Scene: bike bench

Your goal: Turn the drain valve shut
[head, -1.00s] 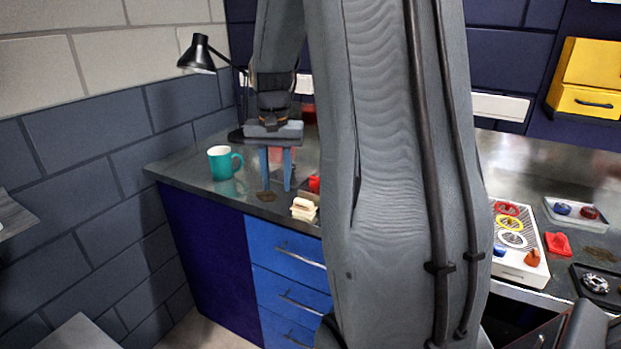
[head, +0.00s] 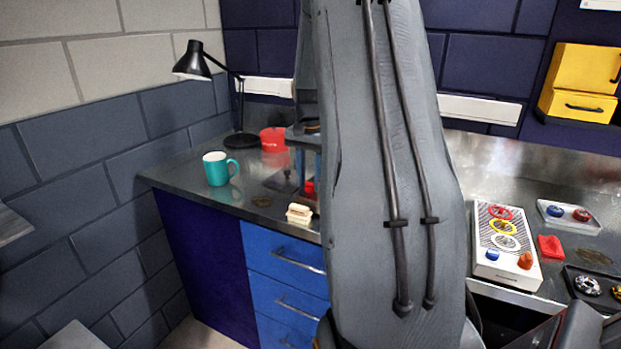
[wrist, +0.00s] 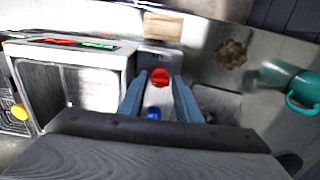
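A small red knob (wrist: 159,76) shows between my fingertips in the wrist view. It also shows in the head view as a red patch (head: 310,186) beside my arm. It may be the drain valve's handle; I cannot tell how it is turned. A blue part (wrist: 154,113) lies nearer my palm in the wrist view. My gripper (wrist: 158,84) is open, one blue finger on each side of the red knob. I cannot tell whether the fingers touch it. In the head view my arm hides most of my gripper and the spot around it.
A teal mug (head: 217,169) stands left, near a black lamp (head: 195,62) and a red tub (head: 273,139). A cream block (head: 299,213) lies at the bench's front edge. A pale box with lit displays (wrist: 78,43) stands left in the wrist view. A ringed panel (head: 506,243) lies right.

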